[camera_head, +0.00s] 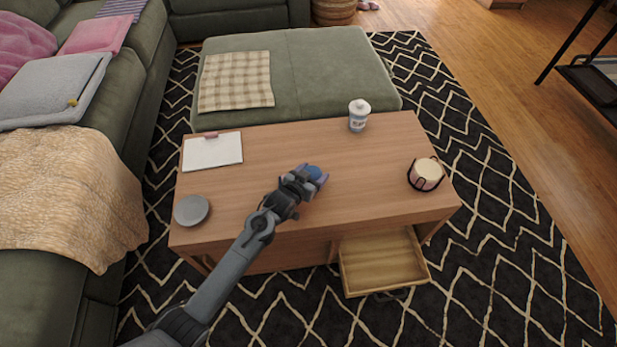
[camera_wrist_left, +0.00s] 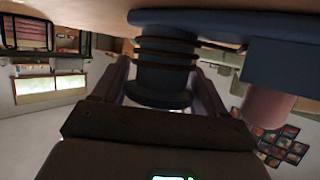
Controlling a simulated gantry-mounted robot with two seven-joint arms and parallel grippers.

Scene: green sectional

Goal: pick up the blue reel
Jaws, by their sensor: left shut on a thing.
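The blue reel (camera_head: 314,171) is at the middle of the wooden coffee table (camera_head: 270,155), mostly covered by my left gripper (camera_head: 305,178). In the left wrist view the dark blue reel (camera_wrist_left: 165,62) shows its wide flanges and ridged middle. It sits between the two fingers of my left gripper (camera_wrist_left: 163,85), which is shut on it. The reel's far flange is close to the tabletop (camera_wrist_left: 100,8); I cannot tell whether they touch. My right gripper is in neither view.
A clipboard (camera_head: 212,151) and grey plate (camera_head: 192,210) lie on the left of the table. A white-lidded jar (camera_head: 359,114) and a candle in a dark holder (camera_head: 425,175) stand on the right. An open drawer (camera_head: 383,263) juts out in front.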

